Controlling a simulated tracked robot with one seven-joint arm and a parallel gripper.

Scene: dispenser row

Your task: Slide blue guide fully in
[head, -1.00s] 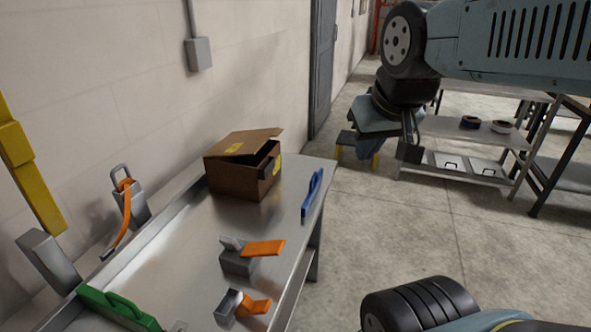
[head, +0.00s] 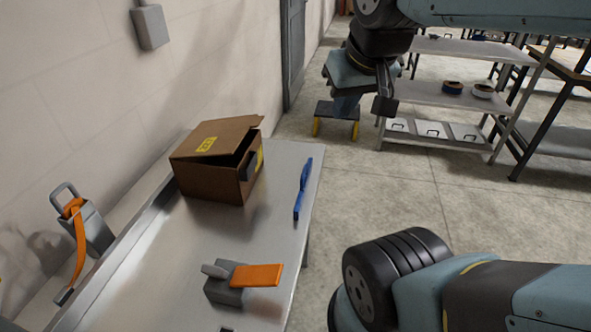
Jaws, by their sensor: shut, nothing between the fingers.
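The blue guide (head: 303,188) is a narrow blue piece at the right edge of the metal bench (head: 150,272), to the right of the cardboard box. It appears to lie along the bench edge; I cannot tell how it is seated. My gripper (head: 384,105) hangs at the upper right, pointing down over the floor. It is shut and empty, and appears well apart from the guide.
A cardboard box (head: 215,178) with a raised flap stands at the bench's far end. A grey block with an orange lever (head: 255,275) sits nearer. A holder with an orange strap (head: 85,232) stands at left. Shelves (head: 450,95) stand behind my gripper.

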